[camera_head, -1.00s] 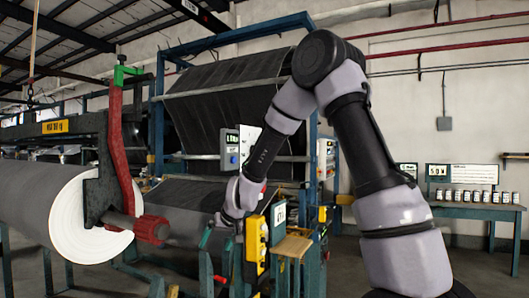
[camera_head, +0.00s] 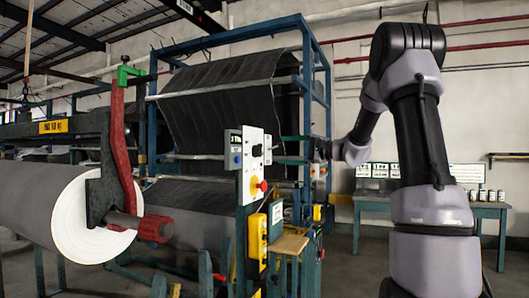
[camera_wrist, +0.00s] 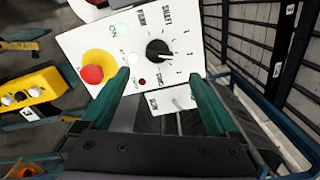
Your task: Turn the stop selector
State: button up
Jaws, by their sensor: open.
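A white control panel (camera_head: 247,190) stands at the middle of the head view. It carries a black rotary knob (camera_head: 257,150), probably the stop selector, and a red push button (camera_head: 262,186). In the wrist view the knob (camera_wrist: 158,50) has a pointer mark and numbers around its right side. The red button (camera_wrist: 92,74) sits on a yellow base left of it. My gripper (camera_wrist: 160,76) is open, its green fingers on either side below the knob in the picture. Nothing is between the fingers, and they appear apart from the knob. The exact distance is unclear.
A blue frame (camera_head: 306,100) with dark sheet stands behind. A large grey roll (camera_head: 75,215) with a red lever (camera_head: 120,150) is at left. A bench (camera_head: 440,212) stands at right.

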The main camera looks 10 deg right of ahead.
aim_at(258, 150)
jog(key=x, duration=0.9)
jog(key=shift+a, duration=0.1)
jog(key=c, duration=1.4)
jog(key=shift+w+f+m, duration=0.1)
jog(key=shift+w+m, duration=0.05)
jog(key=shift+m, duration=3.65)
